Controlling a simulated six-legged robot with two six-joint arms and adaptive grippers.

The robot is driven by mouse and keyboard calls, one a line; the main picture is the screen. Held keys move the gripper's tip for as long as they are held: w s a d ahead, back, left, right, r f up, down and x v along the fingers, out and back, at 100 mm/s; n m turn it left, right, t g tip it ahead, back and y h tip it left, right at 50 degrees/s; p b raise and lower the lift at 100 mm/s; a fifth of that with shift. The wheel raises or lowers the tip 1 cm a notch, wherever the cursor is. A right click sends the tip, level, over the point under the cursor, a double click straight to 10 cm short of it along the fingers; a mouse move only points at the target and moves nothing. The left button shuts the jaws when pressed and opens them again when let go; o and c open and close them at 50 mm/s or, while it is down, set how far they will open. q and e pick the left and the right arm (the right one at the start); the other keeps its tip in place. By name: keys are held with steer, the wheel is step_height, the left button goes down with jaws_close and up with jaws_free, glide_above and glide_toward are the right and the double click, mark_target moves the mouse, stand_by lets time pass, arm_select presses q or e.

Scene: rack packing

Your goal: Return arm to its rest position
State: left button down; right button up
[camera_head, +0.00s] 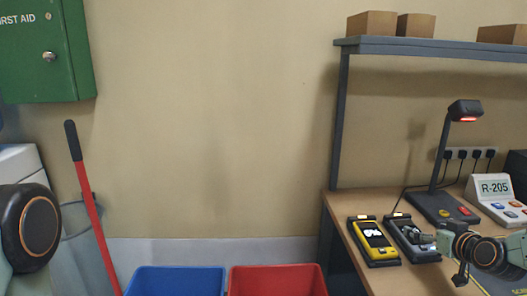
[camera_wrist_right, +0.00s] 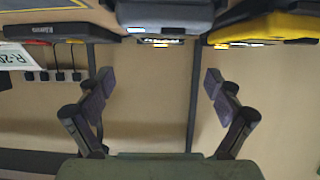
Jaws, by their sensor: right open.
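My right arm comes in from the right in the head view, over the workbench (camera_head: 342,208). Its gripper (camera_head: 443,257) is beside a grey handheld device (camera_head: 406,229), which it partly covers. In the right wrist view the two fingers of the gripper (camera_wrist_right: 155,92) are spread wide with nothing between them. That view appears upside down, with the grey device (camera_wrist_right: 165,14) and a yellow handheld device (camera_wrist_right: 275,27) beyond the fingertips. The yellow device (camera_head: 373,243) lies left of the grey one in the head view. My left gripper is out of view.
A lamp (camera_head: 464,111) with a red-lit head stands behind the devices. An R-205 unit (camera_head: 492,188) and sockets (camera_head: 470,153) are to its right. A shelf (camera_head: 430,46) holds boxes overhead. Blue (camera_head: 175,281) and red (camera_head: 277,280) bins are left of the bench.

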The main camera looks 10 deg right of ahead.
steer(key=b+x, duration=0.2)
steer(key=f+b+x, duration=0.1)
steer(key=x, duration=0.2)
steer(key=shift+b, duration=0.35)
steer(key=shift+f, duration=0.15)
step_height(320, 180, up, 11)
steer(key=p, duration=0.4)
steer(key=shift+f+p, duration=0.2)
steer(key=shift+p, duration=0.1)
steer(key=shift+a+f, duration=0.1)
steer(key=shift+a, duration=0.05)
